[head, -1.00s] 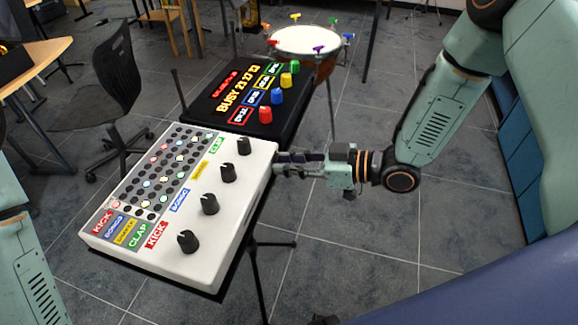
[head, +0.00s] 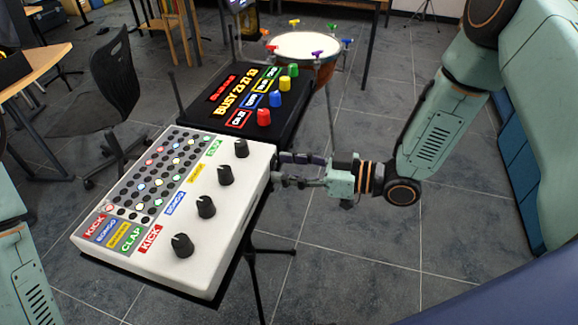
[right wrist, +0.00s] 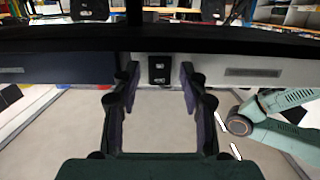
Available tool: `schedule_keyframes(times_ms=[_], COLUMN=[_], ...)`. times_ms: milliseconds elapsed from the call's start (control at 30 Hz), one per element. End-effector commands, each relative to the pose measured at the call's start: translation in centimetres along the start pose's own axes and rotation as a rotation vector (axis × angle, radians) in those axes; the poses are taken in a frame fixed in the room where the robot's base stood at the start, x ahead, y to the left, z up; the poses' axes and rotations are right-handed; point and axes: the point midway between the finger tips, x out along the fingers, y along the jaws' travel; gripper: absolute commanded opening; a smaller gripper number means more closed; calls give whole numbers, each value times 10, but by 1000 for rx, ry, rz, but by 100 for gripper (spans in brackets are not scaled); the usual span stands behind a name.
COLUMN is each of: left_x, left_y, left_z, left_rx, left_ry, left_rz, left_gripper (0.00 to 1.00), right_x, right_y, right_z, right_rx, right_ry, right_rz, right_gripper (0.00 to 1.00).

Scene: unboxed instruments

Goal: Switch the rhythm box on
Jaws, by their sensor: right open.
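The rhythm box (head: 215,237) is the white box with four-sided top, a grid of small dots, some coloured or bright, colour labels and several black knobs, on a dark stand in the head view. My right gripper (head: 280,168) is open and empty at its right side, fingertips close to the edge; I cannot tell whether they touch. In the right wrist view, a small black switch (right wrist: 159,69) sits on a pale side panel (right wrist: 200,70), between and beyond the open fingers (right wrist: 157,85). Its position is unclear. My left gripper is out of view.
A black box (head: 247,116) with glowing text and coloured knobs stands just behind the rhythm box. A drum (head: 306,45) with coloured pegs is farther back. A black chair (head: 105,90) stands at the left. Floor (head: 340,250) is clear at front right.

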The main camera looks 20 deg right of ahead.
Motion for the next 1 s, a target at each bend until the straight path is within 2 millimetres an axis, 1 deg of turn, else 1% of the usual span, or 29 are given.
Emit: schedule_keyframes(times_ms=[233, 333, 1000], left_x=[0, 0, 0], left_y=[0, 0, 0], left_z=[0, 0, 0], left_rx=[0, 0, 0], left_ry=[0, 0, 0], left_rz=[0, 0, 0], left_gripper=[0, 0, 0], right_x=[-1, -5, -74], right_y=[0, 1, 2], right_z=[0, -1, -2], right_rx=[-1, 0, 1], right_ry=[1, 1, 3], right_rz=[0, 3, 5], right_gripper=[43, 43, 43])
